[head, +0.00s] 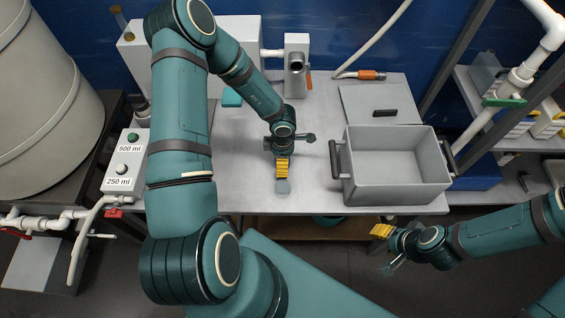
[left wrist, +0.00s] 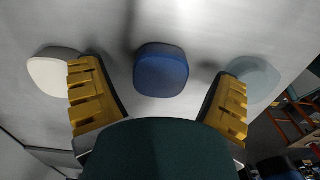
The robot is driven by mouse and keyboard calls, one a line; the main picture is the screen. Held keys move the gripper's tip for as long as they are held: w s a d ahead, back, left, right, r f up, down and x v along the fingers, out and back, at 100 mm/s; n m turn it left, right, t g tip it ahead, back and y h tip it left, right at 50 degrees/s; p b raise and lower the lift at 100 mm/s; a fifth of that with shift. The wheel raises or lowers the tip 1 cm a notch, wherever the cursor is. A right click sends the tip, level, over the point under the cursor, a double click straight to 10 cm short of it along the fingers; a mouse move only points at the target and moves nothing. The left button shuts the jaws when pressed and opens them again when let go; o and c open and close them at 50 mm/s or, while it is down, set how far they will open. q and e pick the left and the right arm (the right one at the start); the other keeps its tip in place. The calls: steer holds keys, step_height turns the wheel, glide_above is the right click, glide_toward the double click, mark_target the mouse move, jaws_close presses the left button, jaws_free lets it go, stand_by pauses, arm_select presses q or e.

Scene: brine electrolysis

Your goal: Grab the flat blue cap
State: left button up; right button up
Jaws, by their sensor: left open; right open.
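The flat blue cap (left wrist: 161,70) lies on the grey tabletop in the left wrist view, between the two yellow fingers of my left gripper (head: 282,168) and apart from both. In the head view the cap is hidden by my left arm and gripper. My left gripper is open and empty, pointing down over the table's front part. A white cap (left wrist: 55,70) lies beside the left finger and a pale translucent cap (left wrist: 256,80) beside the right finger. My right gripper (head: 384,246) is open and empty, off the table's front edge at the right.
A grey open bin (head: 397,190) with dark handles stands on the table (head: 235,150) at the right, in front of a grey lid (head: 380,104). A box with 500 ml and 250 ml buttons (head: 127,165) is at the left. The table's front edge is close to my left gripper.

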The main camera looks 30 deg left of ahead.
arm_select(q)
steer(key=shift+f, duration=0.35)
steer(key=c, duration=1)
steer(key=shift+r, duration=0.1)
